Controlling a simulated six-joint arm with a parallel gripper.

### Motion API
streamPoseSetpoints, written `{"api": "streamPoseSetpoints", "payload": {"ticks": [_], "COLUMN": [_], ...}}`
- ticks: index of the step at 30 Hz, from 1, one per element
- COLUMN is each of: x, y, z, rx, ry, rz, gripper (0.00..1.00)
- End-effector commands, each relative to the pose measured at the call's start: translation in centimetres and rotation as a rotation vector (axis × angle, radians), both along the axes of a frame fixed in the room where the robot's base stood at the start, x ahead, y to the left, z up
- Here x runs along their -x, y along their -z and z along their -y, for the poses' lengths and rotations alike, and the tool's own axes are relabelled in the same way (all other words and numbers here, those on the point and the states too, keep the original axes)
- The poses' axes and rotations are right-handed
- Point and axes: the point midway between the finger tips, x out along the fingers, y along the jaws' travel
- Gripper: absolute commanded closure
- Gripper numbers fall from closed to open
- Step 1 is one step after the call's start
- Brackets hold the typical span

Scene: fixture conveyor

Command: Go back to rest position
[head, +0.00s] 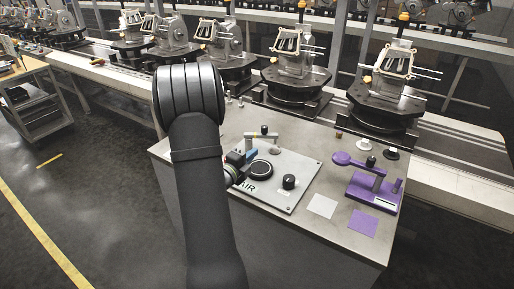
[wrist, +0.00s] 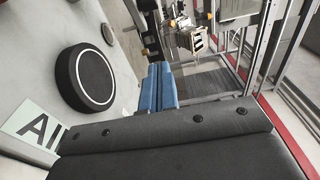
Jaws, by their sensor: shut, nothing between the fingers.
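My gripper (head: 243,157) is low over the left side of the grey fixture plate (head: 304,168), mostly behind my dark arm in the head view. Its blue fingers show in the wrist view (wrist: 158,88), side by side and shut with nothing between them. A black round disc with a white ring (head: 261,169) lies on the plate just right of the fingers. In the wrist view this disc (wrist: 85,79) is left of the fingers and apart from them. I cannot tell the exact height of the fingertips.
A black knob (head: 289,182) and a lever clamp (head: 263,134) stand on the plate. A purple fixture (head: 372,181) stands at the right. White (head: 322,206) and purple (head: 363,223) squares lie in front. Behind the table, a conveyor (head: 454,172) carries machine fixtures. Open floor lies left.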

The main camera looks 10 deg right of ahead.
Motion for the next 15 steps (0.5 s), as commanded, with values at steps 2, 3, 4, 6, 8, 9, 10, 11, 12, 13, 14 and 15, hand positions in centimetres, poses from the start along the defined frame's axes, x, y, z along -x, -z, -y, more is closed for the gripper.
{"api": "streamPoseSetpoints", "payload": {"ticks": [2,3,4,6,8,9,10,11,12,13,14,15], "x": [0.28,0.34,0.37,0.38,0.36,0.36,0.36,0.35,0.32,0.27,0.20,0.04], "y": [0.02,0.03,0.03,0.02,0.02,0.02,0.02,0.02,0.02,0.02,0.02,0.01], "z": [-0.27,-0.31,-0.33,-0.32,-0.32,-0.31,-0.31,-0.31,-0.28,-0.23,-0.15,0.02], "rx": [-0.001,-0.001,-0.001,-0.001,-0.001,-0.001,-0.001,-0.001,-0.001,-0.001,0.000,0.000], "ry": [0.000,0.000,0.001,0.001,0.001,0.001,0.001,0.001,0.001,0.001,0.001,0.001], "rz": [-0.001,-0.001,-0.001,-0.001,-0.001,-0.001,-0.001,-0.001,-0.001,-0.001,0.000,0.000], "gripper": [1.00,1.00,1.00,1.00,1.00,1.00,1.00,1.00,1.00,1.00,1.00,1.00]}}
